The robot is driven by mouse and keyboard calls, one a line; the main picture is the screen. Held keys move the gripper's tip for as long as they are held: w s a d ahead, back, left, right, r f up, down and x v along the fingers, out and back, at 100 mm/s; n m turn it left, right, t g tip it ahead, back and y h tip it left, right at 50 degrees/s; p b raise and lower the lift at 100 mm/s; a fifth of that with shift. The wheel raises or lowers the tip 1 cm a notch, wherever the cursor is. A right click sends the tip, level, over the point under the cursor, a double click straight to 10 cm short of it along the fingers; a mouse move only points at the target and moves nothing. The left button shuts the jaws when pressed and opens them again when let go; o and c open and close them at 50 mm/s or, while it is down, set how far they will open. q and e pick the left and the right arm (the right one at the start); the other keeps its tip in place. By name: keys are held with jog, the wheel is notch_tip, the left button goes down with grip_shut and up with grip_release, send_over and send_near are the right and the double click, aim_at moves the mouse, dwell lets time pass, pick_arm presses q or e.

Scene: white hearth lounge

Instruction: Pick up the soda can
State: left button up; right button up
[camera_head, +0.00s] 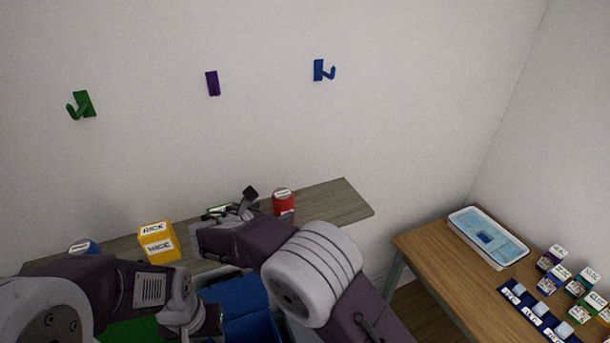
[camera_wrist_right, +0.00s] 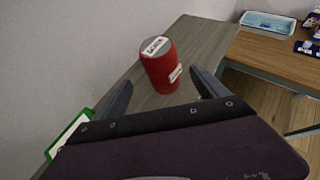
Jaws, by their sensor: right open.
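The soda can (camera_head: 283,202) is red with a pale labelled top. It stands upright on the wooden shelf, to the right of my right gripper (camera_head: 236,207). In the right wrist view the can (camera_wrist_right: 160,70) stands ahead between the two spread fingers, which show no grip on it. My right gripper (camera_wrist_right: 163,90) is open and empty. My left gripper (camera_head: 196,320) is low in the head view, in front of the bins; its fingers are not clear enough to judge.
A blue bin (camera_head: 243,300) is below. A wooden table (camera_head: 440,260) at right bears a tray (camera_head: 487,236) and several small boxes. Three hooks are on the wall.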

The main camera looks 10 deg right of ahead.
aim_at(277, 207)
jog(key=shift+w+a+r, duration=0.1)
jog(key=shift+a+r, duration=0.15)
jog(key=shift+r, duration=0.15)
jog(key=shift+s+d+r, duration=0.1)
jog(key=shift+s+d, duration=0.05)
jog(key=shift+s, duration=0.15)
jog(key=shift+w+d+p, duration=0.15)
jog(key=shift+d+p, duration=0.3)
jog(key=shift+d, duration=0.05)
jog(key=x, duration=0.2)
jog(key=p+x, duration=0.1)
jog(key=shift+w+a+f, duration=0.15)
jog(key=shift+w+f, duration=0.15)
jog(key=shift+w, duration=0.1)
jog(key=p+x, duration=0.2)
jog(key=shift+w+d+f, duration=0.2)
jog(key=shift+w+d, duration=0.05)
jog(key=shift+d, duration=0.05)
jog(key=shift+w+d+f, duration=0.3)
jog(key=shift+w+f, duration=0.05)
pick_arm(q)
jog(key=r, duration=0.2)
jog(key=s+r, duration=0.1)
jog(key=r, duration=0.1)
jog(key=shift+d+r, duration=0.15)
jog(key=shift+r, duration=0.15)
pick_arm(e)
jog(key=shift+w+f, duration=0.15)
